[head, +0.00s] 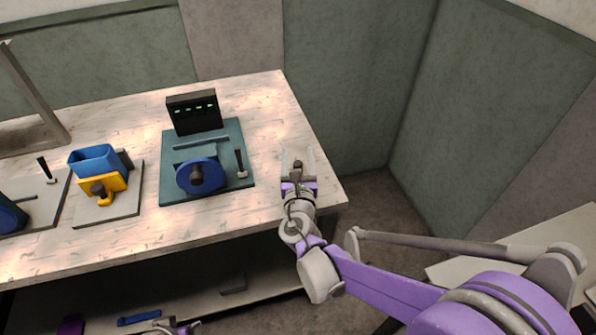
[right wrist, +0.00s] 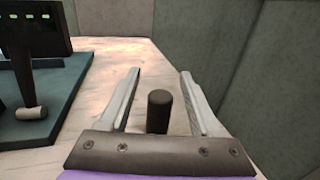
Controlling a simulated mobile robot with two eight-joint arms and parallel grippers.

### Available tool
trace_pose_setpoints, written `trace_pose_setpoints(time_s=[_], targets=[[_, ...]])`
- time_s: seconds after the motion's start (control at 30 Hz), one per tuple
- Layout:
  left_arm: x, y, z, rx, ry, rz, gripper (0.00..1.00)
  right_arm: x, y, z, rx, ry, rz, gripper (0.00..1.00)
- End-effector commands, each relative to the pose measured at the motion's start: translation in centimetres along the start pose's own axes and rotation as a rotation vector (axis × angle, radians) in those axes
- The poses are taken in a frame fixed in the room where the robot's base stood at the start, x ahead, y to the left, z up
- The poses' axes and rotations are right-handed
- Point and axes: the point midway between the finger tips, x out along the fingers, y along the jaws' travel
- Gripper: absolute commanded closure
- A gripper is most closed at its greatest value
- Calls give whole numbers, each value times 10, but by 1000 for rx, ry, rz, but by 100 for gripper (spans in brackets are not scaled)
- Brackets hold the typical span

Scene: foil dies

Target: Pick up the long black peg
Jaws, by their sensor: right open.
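The black peg (right wrist: 159,111) stands upright on the table between the two spread fingers of my right gripper (right wrist: 158,92). There are gaps between the peg and both fingers in the right wrist view. The peg's lower part is hidden behind the gripper's body. In the head view my right gripper (head: 298,162) is open at the table's right end, with the dark peg (head: 297,169) showing between its fingers. Part of my left gripper (head: 176,326) shows at the bottom edge of the head view; its jaw state is unclear.
Left of the peg is a teal machine base (head: 217,188) with a blue round part (head: 200,175), a small lever (head: 240,163) and a black display (head: 194,112). A blue bin on a yellow stand (head: 97,158) is farther left. The table's right edge and a green wall (head: 345,90) are close by.

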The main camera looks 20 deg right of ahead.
Motion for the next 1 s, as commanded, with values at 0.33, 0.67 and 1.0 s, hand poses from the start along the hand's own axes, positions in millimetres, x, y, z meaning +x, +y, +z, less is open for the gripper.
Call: trace_pose_setpoints(time_s=[0.33, 0.67, 1.0], targets=[[0, 0, 0, 0, 0, 0, 50, 1, 0, 0, 0, 0, 0, 56], [0, 0, 0, 0, 0, 0, 50, 1, 0, 0, 0, 0, 0, 100], [0, 0, 0, 0, 0, 0, 50, 1, 0, 0, 0, 0, 0, 100]])
